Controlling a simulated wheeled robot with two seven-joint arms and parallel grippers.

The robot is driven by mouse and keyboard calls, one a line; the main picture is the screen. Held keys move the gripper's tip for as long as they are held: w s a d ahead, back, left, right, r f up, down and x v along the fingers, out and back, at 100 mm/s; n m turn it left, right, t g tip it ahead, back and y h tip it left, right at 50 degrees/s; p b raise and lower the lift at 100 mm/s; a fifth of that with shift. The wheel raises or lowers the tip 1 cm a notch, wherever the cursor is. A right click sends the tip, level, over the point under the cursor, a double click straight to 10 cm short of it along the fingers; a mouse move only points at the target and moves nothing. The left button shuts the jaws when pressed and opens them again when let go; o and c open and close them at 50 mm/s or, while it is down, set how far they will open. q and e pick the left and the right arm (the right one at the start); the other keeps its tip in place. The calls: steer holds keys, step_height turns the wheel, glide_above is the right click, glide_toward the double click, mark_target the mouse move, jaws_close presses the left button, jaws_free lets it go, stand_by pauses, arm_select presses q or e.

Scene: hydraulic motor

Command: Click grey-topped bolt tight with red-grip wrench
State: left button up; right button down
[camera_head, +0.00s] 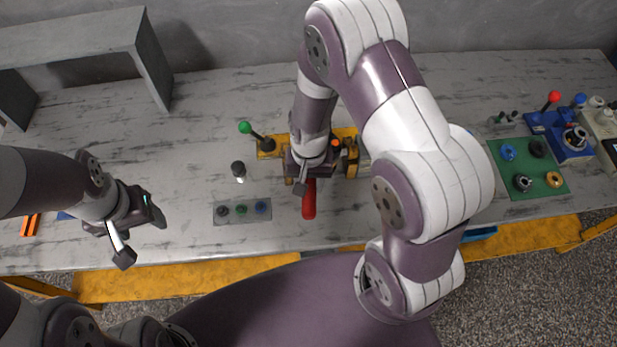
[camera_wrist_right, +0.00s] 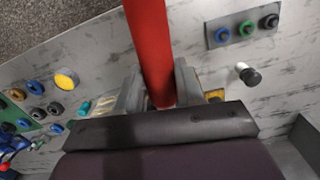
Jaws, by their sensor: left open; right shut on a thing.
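The red-grip wrench shows as a red handle (camera_head: 309,199) sticking out toward the table's front edge, under my right gripper (camera_head: 304,178). In the right wrist view, the fingers of my right gripper (camera_wrist_right: 158,92) are shut on the red handle (camera_wrist_right: 148,40). The wrench's head is hidden by my gripper and arm. A yellow fixture (camera_head: 349,160) lies under and around my right gripper, partly covered. I cannot make out the grey-topped bolt there. My left gripper (camera_head: 141,238) is open and empty, above the table's left front part.
A grey plate (camera_head: 219,217) with several coloured rings lies left of the wrench. A black-topped peg (camera_head: 238,170) and a green-knobbed lever (camera_head: 245,128) stand behind it. A green board (camera_head: 535,182) with rings is at the right. A grey shelf (camera_head: 150,62) stands back left.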

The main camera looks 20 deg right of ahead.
steer(key=shift+f, duration=0.35)
steer(key=shift+w+f+b, duration=0.1)
steer(key=shift+f+b, duration=0.2)
steer(key=shift+b, duration=0.15)
steer(key=shift+f, duration=0.1)
steer(key=shift+s+f, duration=0.15)
steer(key=shift+s, duration=0.1)
steer(key=shift+a, duration=0.1)
steer(key=shift+w+a+m+p, duration=0.15)
steer(key=shift+w+a+m, duration=0.25)
steer(key=shift+a+m, duration=0.3)
steer(key=shift+w+a+m+p, duration=0.15)
steer(key=shift+w+a+m, duration=0.3)
steer(key=shift+a, duration=0.3)
